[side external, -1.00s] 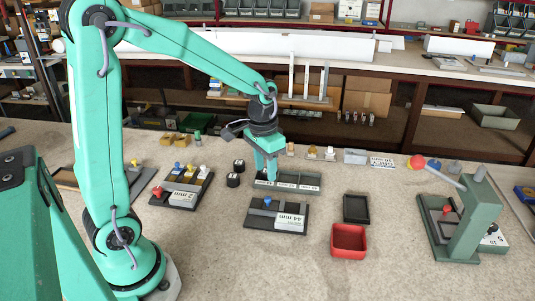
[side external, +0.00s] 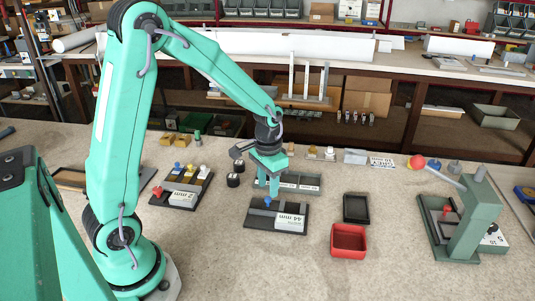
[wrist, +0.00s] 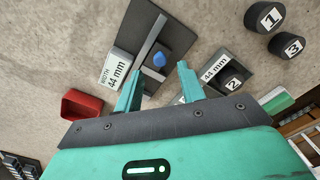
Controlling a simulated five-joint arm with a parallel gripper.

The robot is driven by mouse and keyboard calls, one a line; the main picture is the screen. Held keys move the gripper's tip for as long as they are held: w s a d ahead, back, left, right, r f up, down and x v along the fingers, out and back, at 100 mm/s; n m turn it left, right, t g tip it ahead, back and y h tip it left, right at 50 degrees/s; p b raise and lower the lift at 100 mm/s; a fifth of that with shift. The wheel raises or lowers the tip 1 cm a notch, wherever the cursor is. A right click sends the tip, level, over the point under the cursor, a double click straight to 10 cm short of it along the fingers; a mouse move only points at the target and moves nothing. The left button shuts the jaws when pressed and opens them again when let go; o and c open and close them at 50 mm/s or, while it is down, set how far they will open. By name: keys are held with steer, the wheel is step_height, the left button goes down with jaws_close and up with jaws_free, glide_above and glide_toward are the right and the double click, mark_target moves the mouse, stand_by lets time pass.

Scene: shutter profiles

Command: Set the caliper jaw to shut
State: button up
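The caliper is a dark plate (side external: 256,221) with a grey bar and a white label reading 44 mm (side external: 290,222); the wrist view shows the plate (wrist: 183,37) and the label reading WIDTH 44 mm (wrist: 115,72). A blue knob (wrist: 160,59) stands on it beside the grey bar; it also shows in the side view (side external: 267,202). My gripper (side external: 272,192) points down over the knob. In the wrist view its fingers (wrist: 160,70) are apart and empty, with the knob just beyond the gap between the tips. I cannot tell any contact.
A grey-green tray (side external: 310,189) stands just behind the plate, with a black piece marked 2 (wrist: 233,84) in it. Two black pieces (side external: 233,180) stand to its left. A red bin (side external: 349,241) and a black tray (side external: 356,208) lie right. A rack with coloured knobs (side external: 166,198) lies left.

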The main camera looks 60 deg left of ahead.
mark_target(268, 198)
steer(key=shift+f, duration=2)
jaws_close()
